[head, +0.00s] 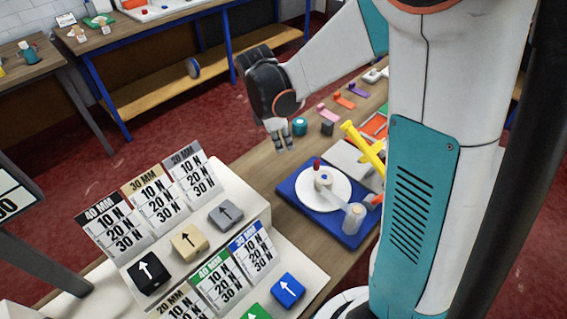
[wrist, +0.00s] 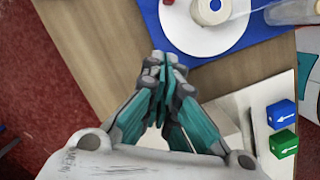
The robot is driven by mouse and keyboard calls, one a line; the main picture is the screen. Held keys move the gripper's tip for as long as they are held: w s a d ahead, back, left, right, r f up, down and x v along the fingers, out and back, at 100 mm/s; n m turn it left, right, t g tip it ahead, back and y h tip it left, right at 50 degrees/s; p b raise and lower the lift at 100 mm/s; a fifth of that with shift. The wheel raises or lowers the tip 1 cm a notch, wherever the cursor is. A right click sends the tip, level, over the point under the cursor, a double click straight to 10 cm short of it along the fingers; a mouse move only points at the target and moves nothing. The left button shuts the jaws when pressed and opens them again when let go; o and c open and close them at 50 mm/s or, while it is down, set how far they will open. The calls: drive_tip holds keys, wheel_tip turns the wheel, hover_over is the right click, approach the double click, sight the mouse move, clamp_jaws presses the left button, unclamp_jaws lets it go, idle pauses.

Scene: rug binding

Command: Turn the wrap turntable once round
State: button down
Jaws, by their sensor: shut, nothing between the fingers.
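The wrap turntable is a white round disc (head: 309,195) on a blue square base (head: 300,211), right of centre in the head view. A white roll (head: 323,179) sits at its middle, and a small red upright knob (head: 317,164) stands near its rim. In the wrist view the disc (wrist: 202,42) is cut off by the top edge, with the roll (wrist: 210,10) on it. My gripper (head: 281,145) is shut and empty, apart from the turntable, up and left of it in the head view. In the wrist view its fingertips (wrist: 163,62) meet just below the blue base.
A clear cylinder (head: 353,217) stands on the blue base beside the disc. A yellow tool (head: 363,149) lies behind it. A stepped white stand (head: 240,192) with coloured arrow blocks and label cards is at front left. A teal roll (head: 300,126) is near my gripper.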

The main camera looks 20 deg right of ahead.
drive_tip(key=b, duration=0.4)
approach(309, 170)
drive_tip(key=shift+n, duration=0.3)
drive_tip(key=a+f, duration=0.2)
drive_tip(key=f, duration=0.1)
drive_tip(key=a+f, duration=0.1)
drive_tip(key=f, duration=0.1)
drive_tip(key=shift+w+a, duration=0.25)
drive_tip(key=shift+a, duration=0.15)
drive_tip(key=d, duration=0.3)
drive_tip(key=shift+s+d+f, duration=0.1)
drive_tip(key=shift+s+f, duration=0.1)
drive_tip(key=shift+s, duration=0.1)
drive_tip(key=shift+d+b, duration=0.35)
drive_tip(key=shift+d, duration=0.1)
drive_tip(key=shift+s, duration=0.1)
drive_tip(key=shift+w+d+m, duration=0.25)
drive_tip(key=shift+d+m, duration=0.3)
drive_tip(key=shift+m, duration=0.25)
